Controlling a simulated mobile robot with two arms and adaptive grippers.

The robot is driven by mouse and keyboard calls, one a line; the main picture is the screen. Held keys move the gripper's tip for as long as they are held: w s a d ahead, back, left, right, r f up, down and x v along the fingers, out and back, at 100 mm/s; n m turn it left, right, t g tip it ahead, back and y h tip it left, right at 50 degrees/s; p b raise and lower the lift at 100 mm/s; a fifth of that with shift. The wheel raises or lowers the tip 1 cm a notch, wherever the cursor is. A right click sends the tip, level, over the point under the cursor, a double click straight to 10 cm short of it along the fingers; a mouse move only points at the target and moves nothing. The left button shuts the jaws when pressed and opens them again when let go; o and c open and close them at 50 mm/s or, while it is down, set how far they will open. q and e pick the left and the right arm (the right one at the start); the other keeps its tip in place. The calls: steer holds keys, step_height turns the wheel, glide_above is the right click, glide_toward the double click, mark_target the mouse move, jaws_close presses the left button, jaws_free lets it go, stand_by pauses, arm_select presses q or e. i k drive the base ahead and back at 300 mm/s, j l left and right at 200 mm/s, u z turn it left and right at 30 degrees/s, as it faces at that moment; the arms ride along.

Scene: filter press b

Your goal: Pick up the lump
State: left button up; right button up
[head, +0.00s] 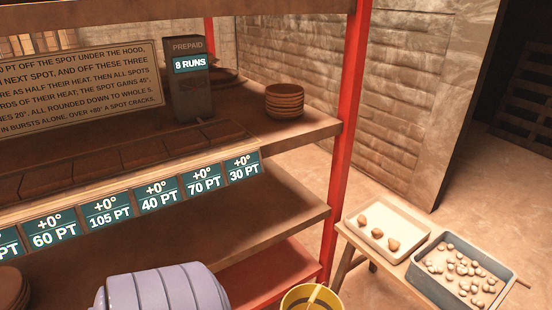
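Three brown, rounded lumps lie apart in a white shallow tray (374,256) at the right: one at the back left (363,219), one in the middle (377,233), one at the front right (393,245). The frame does not show which of them is the lump meant. The tray rests on a small wooden stand (352,238) beyond the red shelf post. Neither of my grippers is in view.
A grey-blue tray (444,297) with several pale pebbles stands right of the white tray. A red post (347,130) and wooden shelves (300,208) fill the left. A yellow bucket (290,300) and a lavender ribbed drum-like shape (165,290) are at the bottom edge.

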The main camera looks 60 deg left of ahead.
mark_target(361, 220)
steer(key=u, duration=1.2)
